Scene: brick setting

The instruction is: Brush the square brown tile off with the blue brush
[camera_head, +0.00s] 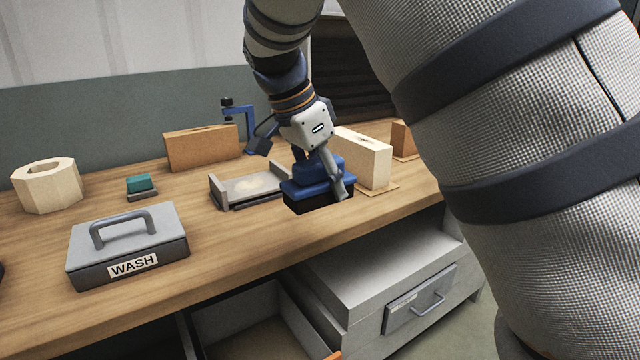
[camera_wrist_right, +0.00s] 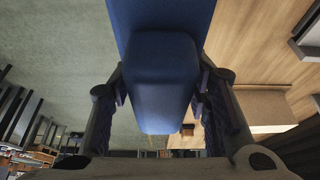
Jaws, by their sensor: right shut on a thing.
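My right gripper (camera_head: 322,170) is shut on the blue brush (camera_head: 303,188), a blue block with a handle and a dark underside. It holds the brush at the bench's front edge, right of a grey tray. In the right wrist view the brush's handle (camera_wrist_right: 162,85) sits between the two fingers (camera_wrist_right: 162,100). A thin brown flat piece (camera_head: 383,189) shows under a cream block (camera_head: 365,160); I cannot tell if it is the square brown tile. A brown slab (camera_head: 201,148) stands at the back. My left gripper is not in view.
The low grey tray (camera_head: 262,203) has pale dust on its floor. A grey lidded WASH box (camera_head: 125,270), a hollow cream block (camera_head: 47,186), a small green-topped block (camera_head: 141,184) and a blue clamp (camera_head: 247,125) stand on the bench. An open drawer (camera_head: 262,330) is below.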

